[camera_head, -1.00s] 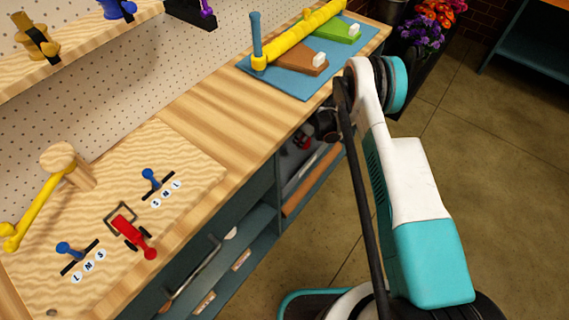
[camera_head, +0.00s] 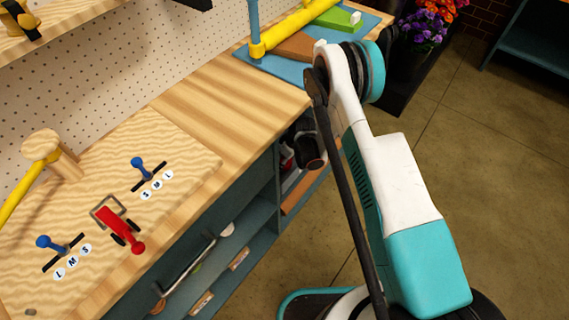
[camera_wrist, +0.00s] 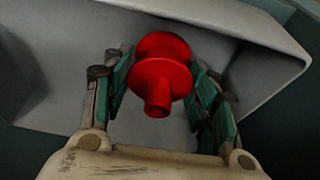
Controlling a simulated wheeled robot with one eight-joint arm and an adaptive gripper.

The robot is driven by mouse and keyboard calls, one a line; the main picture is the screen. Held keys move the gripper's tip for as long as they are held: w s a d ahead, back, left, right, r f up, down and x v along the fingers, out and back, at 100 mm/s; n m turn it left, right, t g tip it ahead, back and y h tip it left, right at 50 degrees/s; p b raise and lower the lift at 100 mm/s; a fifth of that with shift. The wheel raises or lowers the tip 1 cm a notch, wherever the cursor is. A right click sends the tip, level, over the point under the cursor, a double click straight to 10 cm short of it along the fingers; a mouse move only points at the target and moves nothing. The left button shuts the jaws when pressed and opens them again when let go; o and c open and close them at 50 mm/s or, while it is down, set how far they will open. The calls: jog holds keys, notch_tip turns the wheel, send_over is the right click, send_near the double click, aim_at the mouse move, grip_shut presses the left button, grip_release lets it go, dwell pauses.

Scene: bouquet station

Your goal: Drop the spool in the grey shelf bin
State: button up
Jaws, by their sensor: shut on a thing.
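A red spool (camera_wrist: 162,62) with a wide flange and a narrower stem sits between the green-padded fingers of my gripper (camera_wrist: 157,72) in the wrist view. The fingers are shut on it from both sides. Behind the spool, the pale inner wall of the grey shelf bin (camera_wrist: 265,62) fills much of the wrist view, and the spool appears in front of its opening. I cannot tell how deep the spool is in the bin.
The wooden bench top (camera_head: 235,100) stands above the teal shelf unit (camera_head: 262,205). A board with a red lever (camera_head: 120,230) and blue knobs lies at the left. A blue mat (camera_head: 275,68) with a yellow bar is at the back. A black flower planter (camera_head: 408,70) stands behind my arm.

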jog(key=shift+f+b, duration=0.5)
jog(key=shift+f, duration=0.9)
jog(key=shift+f, duration=0.2)
jog(key=o, duration=1.2)
jog(key=shift+r, duration=0.15)
jog(key=p+v, duration=0.3)
jog(key=v, duration=0.4)
jog(key=shift+r, duration=0.3)
jog(key=shift+d, duration=0.1)
